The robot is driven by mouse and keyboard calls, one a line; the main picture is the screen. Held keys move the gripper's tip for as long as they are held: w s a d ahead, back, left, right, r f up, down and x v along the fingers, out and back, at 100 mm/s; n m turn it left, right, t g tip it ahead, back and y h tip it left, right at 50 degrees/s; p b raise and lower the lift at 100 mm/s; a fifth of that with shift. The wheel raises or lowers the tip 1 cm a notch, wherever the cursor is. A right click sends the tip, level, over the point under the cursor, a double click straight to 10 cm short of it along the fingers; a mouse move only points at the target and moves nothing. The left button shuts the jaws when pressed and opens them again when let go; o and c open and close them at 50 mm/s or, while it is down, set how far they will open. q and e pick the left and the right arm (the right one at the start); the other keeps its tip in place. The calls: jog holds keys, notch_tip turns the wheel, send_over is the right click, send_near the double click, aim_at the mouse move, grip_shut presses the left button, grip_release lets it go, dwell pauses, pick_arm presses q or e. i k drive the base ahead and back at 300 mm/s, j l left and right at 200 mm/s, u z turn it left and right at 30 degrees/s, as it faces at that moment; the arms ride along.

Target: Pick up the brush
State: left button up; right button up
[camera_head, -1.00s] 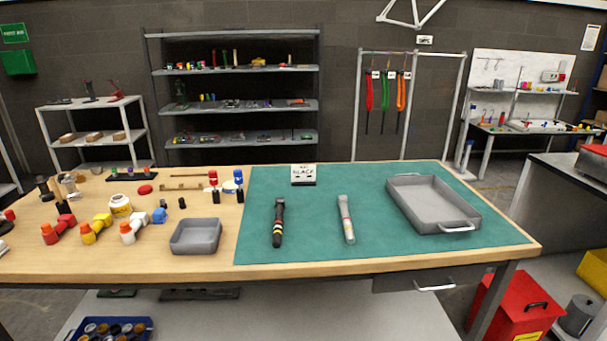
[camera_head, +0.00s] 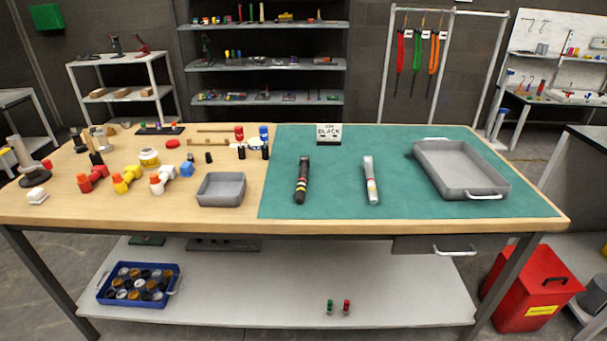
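I cannot tell for certain which object is the brush. A black stick-shaped tool with coloured bands (camera_head: 302,181) lies on the green mat (camera_head: 330,205). A pale grey tube-like object with coloured bands (camera_head: 371,180) lies to its right, apart from it. Upright dark and tan pieces (camera_head: 96,148) stand at the table's left, too small to identify. Neither of my grippers is in view.
The wooden workbench (camera_head: 150,214) holds a small grey bin (camera_head: 221,189), several coloured fittings, a "BLACK" sign (camera_head: 328,134) and a large grey tray (camera_head: 461,172). A lower shelf (camera_head: 250,300) bears a blue crate (camera_head: 140,284). A red bin (camera_head: 529,288) stands right.

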aim_at(89, 142)
jog(key=i+j+u, duration=0.2)
jog(key=j+u, duration=0.15)
jog(key=i+j+u, duration=0.3)
jog(key=j, duration=0.25)
jog(key=i+j+u, duration=0.35)
jog(key=k, duration=0.05)
